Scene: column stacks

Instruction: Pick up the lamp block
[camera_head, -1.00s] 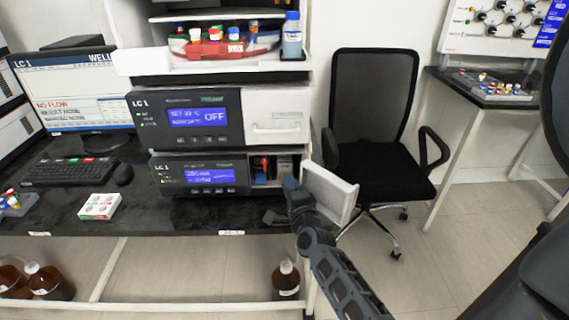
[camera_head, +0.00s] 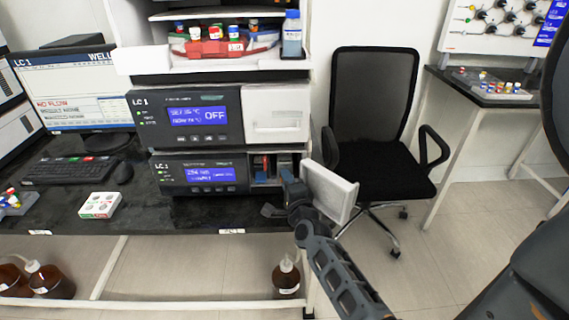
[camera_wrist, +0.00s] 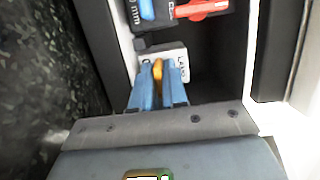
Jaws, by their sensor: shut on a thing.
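The lamp block is a pale block with dark lettering (camera_wrist: 179,55) in the wrist view, seated inside an open bay. An orange tab on it (camera_wrist: 158,72) stands between my two blue fingers. My gripper (camera_wrist: 157,78) is shut on this tab. In the head view my gripper (camera_head: 285,172) is at the mouth of the bay in the lower LC 1 unit (camera_head: 200,190). The lamp block is mostly hidden there behind my gripper and the bay's edge.
The open white door (camera_head: 329,192) stands just right of my gripper. In the wrist view, a dark part with a red lever (camera_wrist: 200,9) and a blue piece sits deeper in the bay. A black chair (camera_head: 375,150) stands to the right.

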